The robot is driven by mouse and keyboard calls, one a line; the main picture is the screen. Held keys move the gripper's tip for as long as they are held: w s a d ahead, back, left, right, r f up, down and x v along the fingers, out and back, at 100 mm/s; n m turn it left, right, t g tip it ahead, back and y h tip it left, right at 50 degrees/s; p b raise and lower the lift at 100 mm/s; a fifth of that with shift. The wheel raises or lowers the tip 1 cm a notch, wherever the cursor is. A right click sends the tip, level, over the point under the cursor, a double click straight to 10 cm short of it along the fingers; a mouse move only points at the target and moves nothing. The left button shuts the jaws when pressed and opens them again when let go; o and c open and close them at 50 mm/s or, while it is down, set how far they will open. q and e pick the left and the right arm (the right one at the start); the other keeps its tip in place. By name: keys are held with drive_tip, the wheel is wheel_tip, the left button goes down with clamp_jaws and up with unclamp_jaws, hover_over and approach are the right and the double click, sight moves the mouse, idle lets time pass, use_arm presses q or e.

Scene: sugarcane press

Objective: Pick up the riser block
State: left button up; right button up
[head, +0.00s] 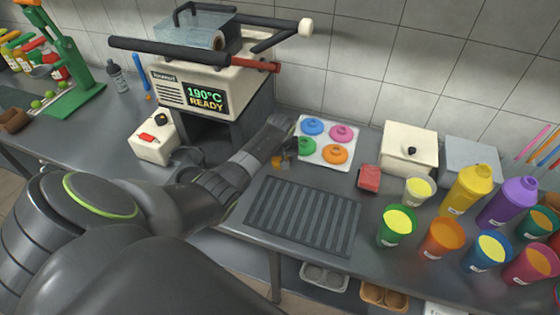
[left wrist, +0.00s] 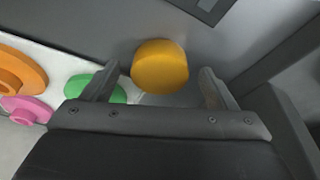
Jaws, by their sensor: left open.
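A small orange-yellow block with rounded edges, which I take to be the riser block (head: 276,162), sits on the grey counter just left of the lid tray. In the left wrist view the block (left wrist: 160,67) shows between and just beyond my fingertips. My left gripper (head: 284,160) is open, with one finger to each side of the block in the left wrist view (left wrist: 157,85). I see no clear contact. The arm and gripper partly cover the block in the head view. My right gripper is not in view.
A white tray (head: 309,157) with green, blue, pink and orange lids stands close by. A ribbed dark mat (head: 303,216) lies in front. The press machine (head: 200,92) stands behind left. A red block (head: 369,178) and several coloured cups, including a green one (head: 397,228), are to the right.

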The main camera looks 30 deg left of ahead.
use_arm(q)
drive_tip(key=c, duration=1.1)
